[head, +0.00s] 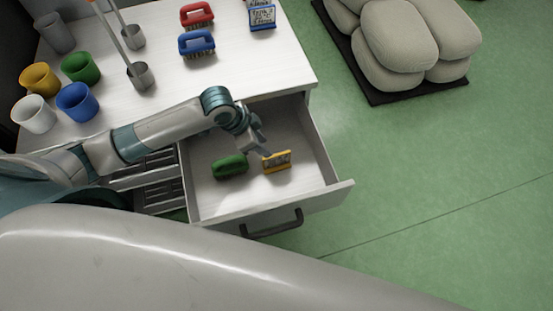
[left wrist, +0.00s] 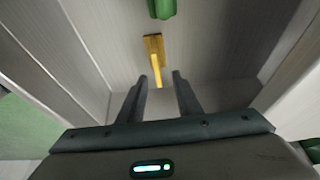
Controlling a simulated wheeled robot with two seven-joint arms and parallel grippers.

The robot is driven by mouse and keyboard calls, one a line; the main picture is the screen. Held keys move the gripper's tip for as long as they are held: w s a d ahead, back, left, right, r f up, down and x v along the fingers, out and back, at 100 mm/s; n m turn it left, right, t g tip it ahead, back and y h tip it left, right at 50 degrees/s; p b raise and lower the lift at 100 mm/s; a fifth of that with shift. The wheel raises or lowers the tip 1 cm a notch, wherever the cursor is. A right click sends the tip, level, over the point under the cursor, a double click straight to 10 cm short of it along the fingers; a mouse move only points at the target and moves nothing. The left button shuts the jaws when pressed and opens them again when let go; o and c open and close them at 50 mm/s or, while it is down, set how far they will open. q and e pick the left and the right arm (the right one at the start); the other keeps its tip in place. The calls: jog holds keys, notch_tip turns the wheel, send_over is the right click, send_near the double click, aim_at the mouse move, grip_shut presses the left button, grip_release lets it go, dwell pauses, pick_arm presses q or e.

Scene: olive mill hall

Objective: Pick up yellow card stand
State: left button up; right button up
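The yellow card stand (head: 277,161) stands in the open drawer, to the right of a green brush, in the head view. In the left wrist view the yellow card stand (left wrist: 155,58) is seen from above, just beyond the fingertips. My left gripper (head: 264,153) reaches down into the drawer right beside the stand. In the left wrist view its two fingers (left wrist: 160,78) are apart with nothing between them. My right gripper is in neither view.
The green brush (head: 230,166) lies in the drawer (head: 213,205) near the stand. The drawer walls rise close around my gripper. On the worktop (head: 286,66) are cups, ladles, a red brush (head: 197,15), a blue brush (head: 197,44) and a blue card stand (head: 262,18).

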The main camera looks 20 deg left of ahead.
aim_at(277, 159)
pick_arm(q)
jog(key=shift+p+x, duration=0.65)
jog(key=shift+x, duration=2.55)
jog(key=shift+d+f+p, duration=0.3)
jog(key=shift+f+p, duration=0.2)
jog(key=shift+f, duration=0.05)
jog(key=x, duration=0.1)
jog(key=p+x, duration=0.1)
jog(key=shift+s+d+f, duration=0.15)
jog(key=shift+s+f, duration=0.05)
jog(key=shift+f, duration=0.1)
jog(key=shift+w+d+f, duration=0.15)
jog(key=shift+f, duration=0.55)
grip_shut()
